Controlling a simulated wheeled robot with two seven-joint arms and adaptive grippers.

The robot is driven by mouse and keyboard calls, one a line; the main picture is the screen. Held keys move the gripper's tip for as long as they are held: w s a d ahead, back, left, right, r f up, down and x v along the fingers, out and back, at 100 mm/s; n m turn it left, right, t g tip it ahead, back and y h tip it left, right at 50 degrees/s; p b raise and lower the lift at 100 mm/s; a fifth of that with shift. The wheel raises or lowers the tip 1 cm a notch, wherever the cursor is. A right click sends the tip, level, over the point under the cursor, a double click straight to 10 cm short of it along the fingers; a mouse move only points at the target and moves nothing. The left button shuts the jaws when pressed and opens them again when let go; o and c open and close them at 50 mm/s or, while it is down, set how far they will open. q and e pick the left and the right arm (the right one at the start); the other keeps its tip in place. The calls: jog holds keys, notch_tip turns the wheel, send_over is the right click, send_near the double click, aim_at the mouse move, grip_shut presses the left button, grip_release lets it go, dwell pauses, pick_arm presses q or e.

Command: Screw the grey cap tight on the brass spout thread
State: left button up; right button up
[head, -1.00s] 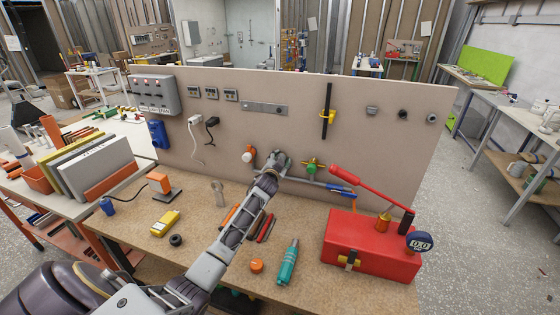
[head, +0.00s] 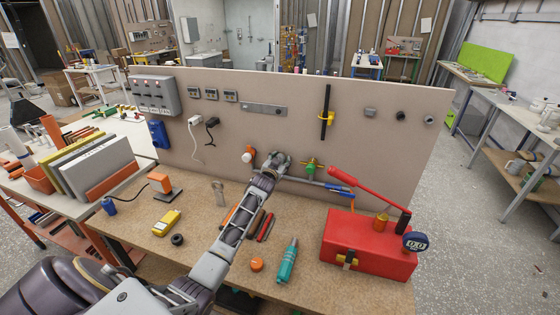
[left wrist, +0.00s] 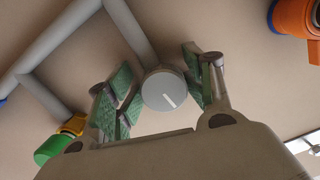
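The grey cap (left wrist: 165,90), a round disc with a white line on its face, sits at the end of the grey pipe (left wrist: 128,28) on the panel in the left wrist view. My left gripper (head: 279,158) is at the panel in the head view and hides the cap there. The cap's white line slants down to the right. The brass spout thread is hidden behind the cap. My right gripper is not in view.
A green-handled valve (head: 311,169) is on the pipe right of my gripper. An orange-and-white fitting (head: 248,155) is to its left. A red pump box (head: 368,243) with a gauge (head: 416,242), a teal tool (head: 287,262) and an orange cap (head: 257,264) are on the bench.

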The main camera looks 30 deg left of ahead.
pick_arm(q)
jog(key=shift+r+n+h+p, duration=0.25)
jog(key=shift+n+p, duration=0.4)
jog(key=shift+n, duration=0.35)
jog(key=shift+f+n, duration=0.1)
jog(key=shift+n, duration=0.2)
jog(key=shift+s, duration=0.1)
jog(key=c, duration=0.6)
grip_shut()
jog(key=shift+o, duration=2.2)
grip_release()
jog(key=o, duration=0.4)
jog(key=shift+w+h, duration=0.2)
jog(key=shift+h, duration=0.05)
jog(key=shift+w+f, duration=0.1)
jog(key=shift+s+f, duration=0.1)
jog(key=shift+s, duration=0.1)
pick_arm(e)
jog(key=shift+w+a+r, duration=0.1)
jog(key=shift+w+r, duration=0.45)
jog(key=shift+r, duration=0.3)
pick_arm(q)
jog(key=shift+s, duration=0.15)
